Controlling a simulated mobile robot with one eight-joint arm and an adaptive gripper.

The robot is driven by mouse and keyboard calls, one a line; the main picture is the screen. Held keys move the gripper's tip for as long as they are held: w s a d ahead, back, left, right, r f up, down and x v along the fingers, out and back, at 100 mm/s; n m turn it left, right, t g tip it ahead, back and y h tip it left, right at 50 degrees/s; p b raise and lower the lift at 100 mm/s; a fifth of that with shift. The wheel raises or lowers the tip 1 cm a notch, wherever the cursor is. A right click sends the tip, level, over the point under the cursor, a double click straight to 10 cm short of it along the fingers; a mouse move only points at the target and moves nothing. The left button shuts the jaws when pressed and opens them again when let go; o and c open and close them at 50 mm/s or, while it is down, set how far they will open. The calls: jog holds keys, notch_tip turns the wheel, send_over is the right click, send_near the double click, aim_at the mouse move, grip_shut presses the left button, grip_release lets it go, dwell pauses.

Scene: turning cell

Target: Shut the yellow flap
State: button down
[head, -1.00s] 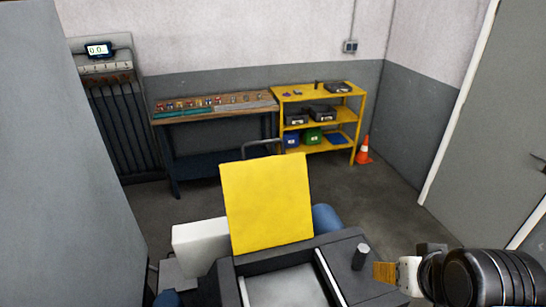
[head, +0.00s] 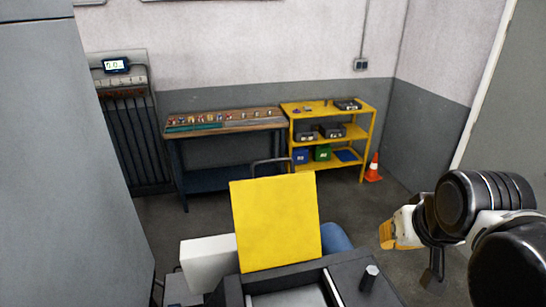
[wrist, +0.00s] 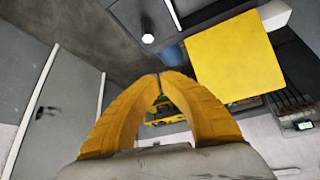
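The yellow flap (head: 275,225) stands raised, nearly upright, at the back of a dark grey machine housing (head: 345,262) with a light-coloured opening in front of it. The flap also shows in the wrist view (wrist: 236,58), right of the fingers. My gripper (head: 386,235) is right of the flap, apart from it and above floor level. In the wrist view its two yellow fingers (wrist: 158,76) arch together and meet at the tips, with nothing held between them.
A dark knob (head: 370,277) stands up on the housing, right of the opening. A white box (head: 208,262) is left of the flap. Behind are a workbench (head: 225,120), a yellow shelf (head: 331,108) and an orange cone (head: 374,169). A grey panel (head: 60,150) fills the left side.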

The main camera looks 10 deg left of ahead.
jog(key=w+a+r+n+p, duration=0.1)
jog(key=w+a+r, duration=0.25)
jog(key=w, duration=0.35)
jog(key=w+a+r+g+y+p, duration=0.1)
jog(key=w+a+r, duration=0.2)
jog(key=w+a, duration=0.25)
jog(key=w+a+r+n, duration=0.1)
jog(key=w+a+r, duration=0.25)
jog(key=w, duration=0.35)
jog(key=w+a+f+n+g+p, duration=0.1)
jog(key=w+a+f, duration=0.1)
jog(key=w+a, duration=0.5)
jog(key=w+a+f+n+g+p, duration=0.1)
jog(key=w+a, duration=0.3)
jog(key=a, duration=0.5)
notch_tip(320, 180, down, 9)
jog(key=p, duration=0.2)
jog(key=shift+w+r, duration=0.15)
jog(key=shift+r, duration=0.05)
jog(key=shift+t, duration=0.3)
